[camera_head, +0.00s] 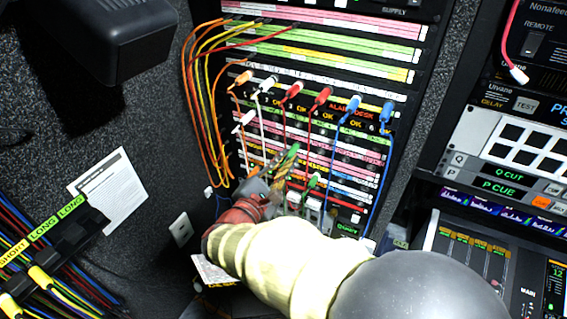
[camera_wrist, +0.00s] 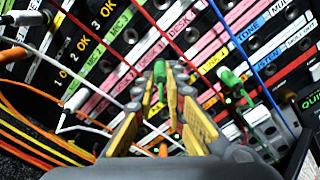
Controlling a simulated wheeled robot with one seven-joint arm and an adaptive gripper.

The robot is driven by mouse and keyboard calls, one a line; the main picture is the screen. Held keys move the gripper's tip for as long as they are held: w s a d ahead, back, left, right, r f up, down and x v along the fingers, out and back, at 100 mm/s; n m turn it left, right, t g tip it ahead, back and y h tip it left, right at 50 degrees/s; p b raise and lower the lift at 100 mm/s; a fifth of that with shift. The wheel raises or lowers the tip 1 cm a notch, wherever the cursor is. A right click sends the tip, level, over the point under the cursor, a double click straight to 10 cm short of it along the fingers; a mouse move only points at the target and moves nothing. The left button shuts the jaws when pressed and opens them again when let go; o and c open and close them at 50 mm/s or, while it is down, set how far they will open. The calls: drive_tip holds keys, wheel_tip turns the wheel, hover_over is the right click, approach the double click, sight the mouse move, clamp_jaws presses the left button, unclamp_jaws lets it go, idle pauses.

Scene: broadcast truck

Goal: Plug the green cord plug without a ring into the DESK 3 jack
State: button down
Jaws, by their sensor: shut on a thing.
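My gripper (camera_wrist: 168,84) has its yellow-padded fingers shut on a green plug (camera_wrist: 159,72). No ring shows on this plug, though it is small and partly hidden by the fingers. In the head view the gripper (camera_head: 277,172) is in front of the lower jack rows, with the held green plug (camera_head: 293,150) at its tip. A pink DESK label (camera_wrist: 180,26) shows on the patch panel. The DESK 3 jack cannot be singled out, and contact between plug and panel cannot be told.
White, red and blue cords cross the panel; a blue plug (camera_head: 387,112) and a red plug (camera_head: 322,96) sit above. Orange and yellow cords (camera_head: 190,110) loop at the left. A grey holder (camera_wrist: 262,130) stands close right of the gripper.

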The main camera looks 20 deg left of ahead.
drive_tip(key=c, duration=1.8)
unclamp_jaws()
drive_tip(key=shift+o, duration=0.3)
drive_tip(key=shift+w, duration=0.1)
drive_tip(key=s+a, duration=0.1)
drive_tip(key=s, duration=1.1)
drive_tip(key=shift+f, duration=0.1)
